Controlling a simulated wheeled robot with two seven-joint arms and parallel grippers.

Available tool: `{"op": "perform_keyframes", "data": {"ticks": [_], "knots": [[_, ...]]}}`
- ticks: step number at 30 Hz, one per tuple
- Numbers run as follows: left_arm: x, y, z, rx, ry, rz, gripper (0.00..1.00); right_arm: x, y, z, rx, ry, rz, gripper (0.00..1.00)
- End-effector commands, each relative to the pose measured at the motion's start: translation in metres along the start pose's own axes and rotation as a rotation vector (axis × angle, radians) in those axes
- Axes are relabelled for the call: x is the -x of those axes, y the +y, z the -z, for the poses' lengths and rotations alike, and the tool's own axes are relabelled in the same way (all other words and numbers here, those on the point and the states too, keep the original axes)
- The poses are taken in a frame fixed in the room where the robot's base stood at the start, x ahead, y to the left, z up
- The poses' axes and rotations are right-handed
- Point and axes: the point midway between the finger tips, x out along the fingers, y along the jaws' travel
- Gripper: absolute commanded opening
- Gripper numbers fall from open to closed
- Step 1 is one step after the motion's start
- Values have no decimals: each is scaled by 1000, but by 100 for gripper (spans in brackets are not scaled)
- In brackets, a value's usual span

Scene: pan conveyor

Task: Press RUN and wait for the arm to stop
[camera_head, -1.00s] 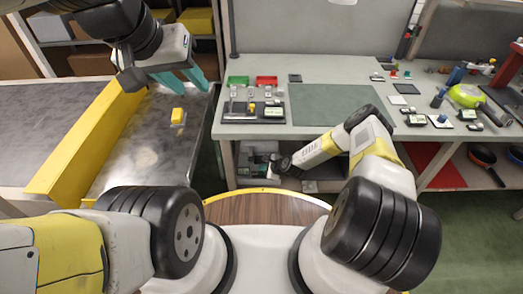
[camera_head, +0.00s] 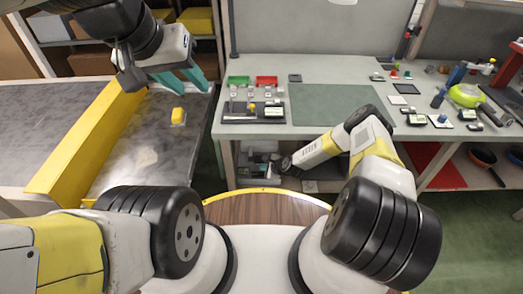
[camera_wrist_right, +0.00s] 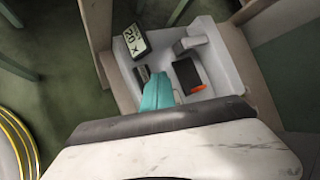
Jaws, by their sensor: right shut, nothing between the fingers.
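My right gripper (camera_wrist_right: 157,92) is shut and empty in the right wrist view, its teal fingers over a pale grey tray-like box (camera_wrist_right: 222,62). The box holds a small display (camera_wrist_right: 136,41), a grey block (camera_wrist_right: 191,42) and a dark block with an orange edge (camera_wrist_right: 188,75). I cannot read a RUN label, and I cannot tell whether the fingertips touch anything. In the head view my right arm reaches to the shelf under the bench. My left gripper (camera_head: 193,86) is open and empty above the metal conveyor. A yellow block (camera_head: 178,115) lies below it.
A yellow rail (camera_head: 75,145) runs along the metal conveyor (camera_head: 140,158). The workbench (camera_head: 300,127) carries a green bin (camera_head: 238,81), a red bin (camera_head: 267,81), a dark mat (camera_head: 335,103) and several small devices. The bench's legs stand close beside the right arm.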

Motion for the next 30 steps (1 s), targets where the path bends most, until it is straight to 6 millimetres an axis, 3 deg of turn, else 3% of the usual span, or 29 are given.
{"op": "perform_keyframes", "data": {"ticks": [30], "knots": [[0,0,0,0,0,0,36,-6,4,4,0,0,0,0]]}}
